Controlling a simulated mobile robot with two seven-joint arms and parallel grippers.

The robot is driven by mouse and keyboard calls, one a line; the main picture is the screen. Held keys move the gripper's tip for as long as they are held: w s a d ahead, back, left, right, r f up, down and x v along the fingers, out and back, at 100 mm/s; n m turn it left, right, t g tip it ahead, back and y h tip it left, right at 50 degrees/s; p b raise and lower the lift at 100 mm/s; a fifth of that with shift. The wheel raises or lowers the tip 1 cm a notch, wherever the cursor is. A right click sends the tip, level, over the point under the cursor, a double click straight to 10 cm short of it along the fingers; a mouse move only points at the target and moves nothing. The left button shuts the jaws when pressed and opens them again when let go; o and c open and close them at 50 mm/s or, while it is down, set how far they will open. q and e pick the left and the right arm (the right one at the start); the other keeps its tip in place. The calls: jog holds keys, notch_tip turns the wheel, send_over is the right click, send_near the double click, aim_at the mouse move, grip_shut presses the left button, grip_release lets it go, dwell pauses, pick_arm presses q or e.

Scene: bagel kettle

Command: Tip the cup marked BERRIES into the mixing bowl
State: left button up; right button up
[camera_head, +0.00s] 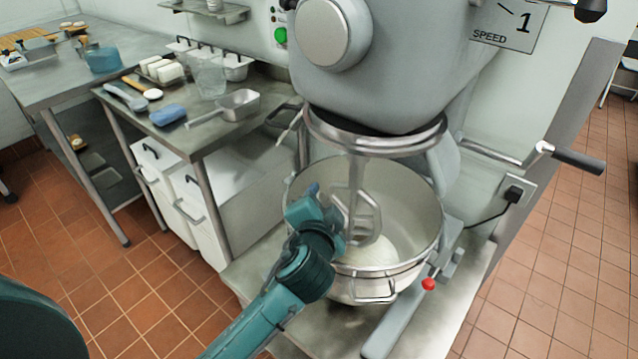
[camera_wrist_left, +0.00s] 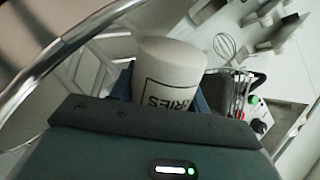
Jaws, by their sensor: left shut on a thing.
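The cup (camera_wrist_left: 170,68) is pale, and the end of its printed label, "RIES", shows in the left wrist view. My left gripper (camera_head: 322,200) is shut on this cup, with a blue finger on each side of it. In the head view the gripper is at the left part of the mixing bowl's mouth, and I cannot make out the cup there. The steel mixing bowl (camera_head: 413,215) stands under the mixer, with pale contents low inside. Its rim also shows in the left wrist view (camera_wrist_left: 62,50). The cup's contents are hidden. My right gripper is not in view.
The flat beater (camera_head: 366,215) hangs into the bowl close to my left gripper. The grey mixer head (camera_head: 385,75) is above. A red-knobbed lever (camera_head: 428,284) is at the bowl's right. A steel counter with a scoop (camera_head: 238,104) and a clear jug (camera_head: 208,76) stands left.

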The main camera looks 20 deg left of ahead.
pick_arm(q)
jog(key=r+m+y+p, duration=0.1)
jog(key=p, duration=0.2)
jog(key=shift+d+r+m+g, duration=0.1)
jog(key=shift+d+m+g, duration=0.05)
jog(key=shift+m+g, duration=0.15)
jog(key=m+p, duration=0.1)
jog(key=p, duration=0.2)
jog(key=shift+w+d+r+m+y, duration=0.1)
jog(key=shift+w+d+m+y, duration=0.1)
jog(key=shift+m+y, duration=0.2)
jog(key=shift+d+f+m+g+y, duration=0.1)
jog(key=shift+f+m+g+y, duration=0.2)
jog(key=shift+d+m+y, duration=0.1)
jog(key=shift+m+y, duration=0.2)
jog(key=shift+m, duration=0.2)
jog(key=shift+w+d+r+m+g+y, duration=0.15)
jog(key=shift+m+g+y, duration=0.2)
jog(key=shift+m, duration=0.25)
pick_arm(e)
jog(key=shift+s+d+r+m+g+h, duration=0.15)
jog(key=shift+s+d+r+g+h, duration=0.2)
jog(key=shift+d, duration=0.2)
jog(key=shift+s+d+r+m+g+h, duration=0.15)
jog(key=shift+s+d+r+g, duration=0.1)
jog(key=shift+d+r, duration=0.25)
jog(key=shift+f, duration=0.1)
